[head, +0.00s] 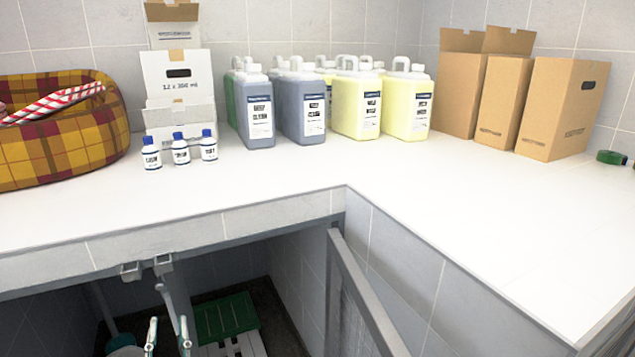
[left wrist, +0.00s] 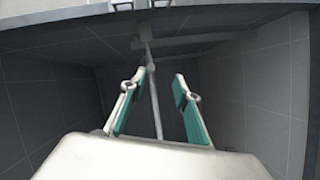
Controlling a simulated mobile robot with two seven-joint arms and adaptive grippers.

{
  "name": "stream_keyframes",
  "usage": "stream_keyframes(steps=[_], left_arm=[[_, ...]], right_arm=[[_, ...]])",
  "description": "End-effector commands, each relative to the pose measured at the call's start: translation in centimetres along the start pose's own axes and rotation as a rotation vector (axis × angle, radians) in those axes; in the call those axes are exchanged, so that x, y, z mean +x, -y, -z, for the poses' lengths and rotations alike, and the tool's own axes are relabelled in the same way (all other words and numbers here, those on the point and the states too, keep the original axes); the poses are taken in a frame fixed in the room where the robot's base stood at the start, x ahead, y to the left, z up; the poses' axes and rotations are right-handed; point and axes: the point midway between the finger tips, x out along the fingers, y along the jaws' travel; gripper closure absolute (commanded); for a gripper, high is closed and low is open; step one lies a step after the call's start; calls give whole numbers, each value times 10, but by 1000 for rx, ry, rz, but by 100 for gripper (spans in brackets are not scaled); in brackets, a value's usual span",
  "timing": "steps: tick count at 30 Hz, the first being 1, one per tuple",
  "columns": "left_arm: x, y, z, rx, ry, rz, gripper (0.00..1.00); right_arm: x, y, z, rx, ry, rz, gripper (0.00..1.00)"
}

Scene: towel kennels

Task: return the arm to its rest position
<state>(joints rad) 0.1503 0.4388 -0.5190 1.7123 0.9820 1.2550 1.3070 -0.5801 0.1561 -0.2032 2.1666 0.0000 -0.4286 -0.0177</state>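My left gripper (head: 168,322) is at the bottom of the head view, low in front of the counter and below its edge. Its two fingers point up in the picture and stand apart, with nothing between them. The left wrist view shows the same gripper (left wrist: 160,78) open and empty, with teal pads on its fingers. My right gripper is in neither view.
The white-topped counter (head: 235,190) spans the view, with its edge above my left gripper. An open metal gate (head: 362,295) stands right of it. A green slatted piece (head: 225,316) lies below. Jugs (head: 305,107) and cardboard boxes (head: 560,105) stand on the counter.

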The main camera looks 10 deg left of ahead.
Motion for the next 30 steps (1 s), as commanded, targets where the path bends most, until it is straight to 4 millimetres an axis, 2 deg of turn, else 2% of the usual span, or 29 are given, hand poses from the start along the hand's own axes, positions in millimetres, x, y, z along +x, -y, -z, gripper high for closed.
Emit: stream_keyframes(steps=[1,5,6,9,11,14,16,21,25,27,30], left_arm=[[-4,6,-20,78,33,38,69],[-34,37,-63,430,158,192,69],[-47,48,-73,560,205,242,69],[-82,73,-90,887,326,361,69],[-106,86,-93,1085,403,432,69],[-149,102,-89,1417,540,552,69],[-181,108,-79,1646,645,643,69],[-255,97,-40,2134,925,876,69],[-295,76,-14,2369,1113,1026,69],[-309,66,-4,2441,1185,1083,69],[-319,58,4,2491,1243,1127,69]], right_arm=[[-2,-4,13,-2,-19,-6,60],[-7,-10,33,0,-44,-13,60],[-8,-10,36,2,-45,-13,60],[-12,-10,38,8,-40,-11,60],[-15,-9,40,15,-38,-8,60],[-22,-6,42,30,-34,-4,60],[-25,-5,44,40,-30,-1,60],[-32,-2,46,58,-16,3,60],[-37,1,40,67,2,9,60],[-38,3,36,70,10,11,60],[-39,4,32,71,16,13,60]])
